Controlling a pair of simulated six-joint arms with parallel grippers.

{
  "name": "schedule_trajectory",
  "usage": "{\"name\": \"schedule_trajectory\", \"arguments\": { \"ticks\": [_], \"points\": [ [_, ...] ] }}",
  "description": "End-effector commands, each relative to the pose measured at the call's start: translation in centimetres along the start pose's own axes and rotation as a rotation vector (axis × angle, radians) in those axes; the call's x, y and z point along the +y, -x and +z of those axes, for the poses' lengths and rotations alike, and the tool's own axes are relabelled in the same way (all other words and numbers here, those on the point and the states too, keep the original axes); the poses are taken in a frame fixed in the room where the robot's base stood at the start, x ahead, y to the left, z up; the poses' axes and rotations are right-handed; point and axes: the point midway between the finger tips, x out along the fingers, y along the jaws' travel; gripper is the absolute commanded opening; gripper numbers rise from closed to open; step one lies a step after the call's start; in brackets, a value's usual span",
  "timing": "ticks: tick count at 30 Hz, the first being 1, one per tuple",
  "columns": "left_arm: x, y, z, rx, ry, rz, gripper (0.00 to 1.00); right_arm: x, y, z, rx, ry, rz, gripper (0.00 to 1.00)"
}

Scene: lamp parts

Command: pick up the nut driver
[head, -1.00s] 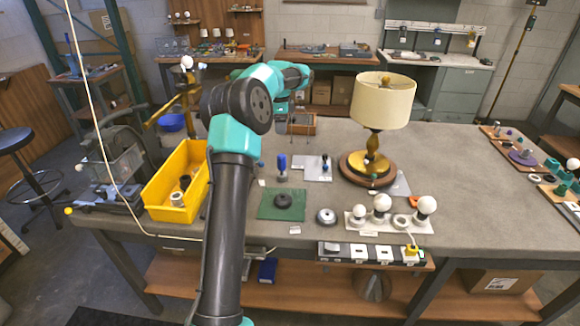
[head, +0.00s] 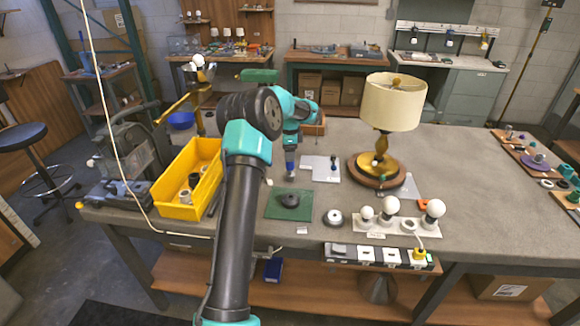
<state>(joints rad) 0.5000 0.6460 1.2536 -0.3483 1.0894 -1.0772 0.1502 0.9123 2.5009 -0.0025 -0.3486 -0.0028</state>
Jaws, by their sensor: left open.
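The nut driver (head: 290,164) shows as a blue handle standing upright on the grey workbench (head: 480,215), left of a small white board. My left gripper (head: 291,148) points down directly over it, with its fingers at the top of the handle. The gripper is open. The fingers are small here, and I cannot tell whether they touch the handle. My left arm hides part of the bench behind it. My right gripper is not in view.
A white board (head: 322,178) with small parts lies just right of the driver. A green mat (head: 275,212) with a black disc is in front. A yellow bin (head: 162,206) stands left, a lamp (head: 393,102) right, and bulbs (head: 389,206) stand on a front strip.

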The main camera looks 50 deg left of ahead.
Motion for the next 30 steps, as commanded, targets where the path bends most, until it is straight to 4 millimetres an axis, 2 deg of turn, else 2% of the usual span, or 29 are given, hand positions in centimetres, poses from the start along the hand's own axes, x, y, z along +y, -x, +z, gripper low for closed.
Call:
{"name": "schedule_trajectory", "arguments": {
  "ticks": [11,24,30],
  "points": [
    [0.0,-0.3,0.0,0.000,0.000,0.000,0.68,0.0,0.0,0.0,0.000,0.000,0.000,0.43],
    [0.1,-5.1,0.0,-0.001,0.001,-0.001,0.68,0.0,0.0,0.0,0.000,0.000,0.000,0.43],
    [0.1,-5.3,0.0,-0.001,0.001,-0.002,0.68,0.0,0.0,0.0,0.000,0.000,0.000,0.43]
  ]
}}
